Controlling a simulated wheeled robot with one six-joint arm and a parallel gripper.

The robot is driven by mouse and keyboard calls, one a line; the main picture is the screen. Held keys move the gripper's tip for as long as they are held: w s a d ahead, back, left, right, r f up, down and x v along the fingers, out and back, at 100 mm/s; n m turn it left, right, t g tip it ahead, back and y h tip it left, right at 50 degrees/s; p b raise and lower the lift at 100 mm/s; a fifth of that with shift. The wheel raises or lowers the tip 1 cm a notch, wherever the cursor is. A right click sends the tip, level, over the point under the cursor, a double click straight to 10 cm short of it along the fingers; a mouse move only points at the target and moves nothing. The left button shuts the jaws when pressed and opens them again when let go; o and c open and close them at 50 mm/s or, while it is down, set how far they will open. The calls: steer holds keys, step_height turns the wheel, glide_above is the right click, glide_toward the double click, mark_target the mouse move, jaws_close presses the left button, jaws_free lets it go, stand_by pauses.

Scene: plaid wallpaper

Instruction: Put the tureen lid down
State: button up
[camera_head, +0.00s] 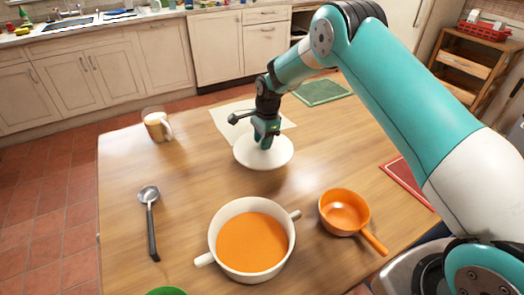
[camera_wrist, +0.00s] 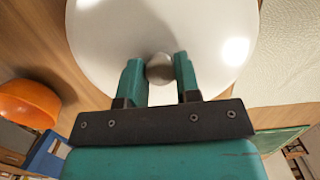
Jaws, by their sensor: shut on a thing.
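The tureen lid (camera_head: 263,157) is a white disc near the middle of the table, partly over the edge of a pale cloth in the head view. My gripper (camera_head: 265,138) is above it, shut on the lid's round knob. In the wrist view the lid (camera_wrist: 110,40) fills the upper middle, and the grey knob sits between the two green fingers of my gripper (camera_wrist: 159,70). I cannot tell whether the lid touches the table or hangs just above it. The white tureen (camera_head: 216,238) stands uncovered at the front, full of orange soup (camera_head: 251,241).
An orange saucepan (camera_head: 343,211) stands right of the tureen, its handle toward the front right. A ladle (camera_head: 150,220) lies on the left, and a mug (camera_head: 157,125) stands at the back left. A pale cloth (camera_head: 228,116), a green mat (camera_head: 320,92) and a red mat (camera_head: 405,181) lie on the table.

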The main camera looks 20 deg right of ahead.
mark_target(263, 153)
steer(key=shift+f+p, duration=0.3)
steer(key=shift+f, duration=2.3)
steer(key=shift+f, duration=0.1)
steer(key=o, duration=1)
steer(key=shift+o, duration=0.2)
